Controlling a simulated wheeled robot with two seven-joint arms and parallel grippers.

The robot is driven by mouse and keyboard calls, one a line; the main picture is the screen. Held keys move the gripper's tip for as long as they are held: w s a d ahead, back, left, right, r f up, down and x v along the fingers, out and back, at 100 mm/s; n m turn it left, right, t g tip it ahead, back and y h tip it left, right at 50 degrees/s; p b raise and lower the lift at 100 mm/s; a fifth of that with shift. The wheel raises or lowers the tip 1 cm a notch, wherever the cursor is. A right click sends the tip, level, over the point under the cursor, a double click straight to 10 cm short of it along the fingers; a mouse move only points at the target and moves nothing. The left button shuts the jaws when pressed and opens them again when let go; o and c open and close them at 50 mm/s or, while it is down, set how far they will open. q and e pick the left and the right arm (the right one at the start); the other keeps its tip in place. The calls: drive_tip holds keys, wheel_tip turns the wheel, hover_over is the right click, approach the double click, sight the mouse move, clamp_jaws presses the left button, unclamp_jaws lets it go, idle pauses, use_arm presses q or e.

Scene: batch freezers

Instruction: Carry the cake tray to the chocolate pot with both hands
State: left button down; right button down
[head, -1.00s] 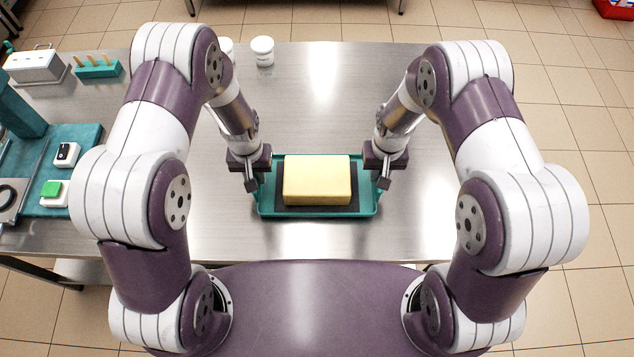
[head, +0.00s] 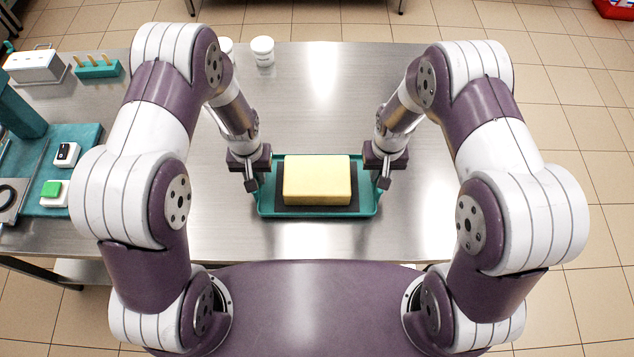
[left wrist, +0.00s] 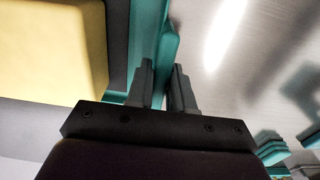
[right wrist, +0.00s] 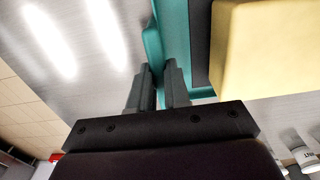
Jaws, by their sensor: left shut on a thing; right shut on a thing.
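The cake tray (head: 318,212) is teal and sits at the front middle of the steel table in the head view. A yellow block of cake (head: 317,180) lies on a dark mat (head: 317,208) inside it. My left gripper (head: 251,184) is shut on the tray's left edge; the left wrist view shows the teal rim (left wrist: 163,60) between its fingers (left wrist: 160,85). My right gripper (head: 384,182) is shut on the tray's right edge, and the right wrist view shows that rim (right wrist: 172,40) between its fingers (right wrist: 158,85). I see no pot that I can identify as the chocolate pot.
A teal station (head: 85,200) with a green button (head: 52,189) and a black switch (head: 67,154) stands at the left. White tubs (head: 262,51), a teal rack (head: 97,67) and a metal box (head: 35,66) stand toward the back. The table's middle (head: 320,100) is clear.

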use_arm(q)
drive_tip(key=shift+r, duration=0.15)
use_arm(e)
drive_tip(key=shift+w+r, duration=0.1)
drive_tip(key=shift+r, duration=0.05)
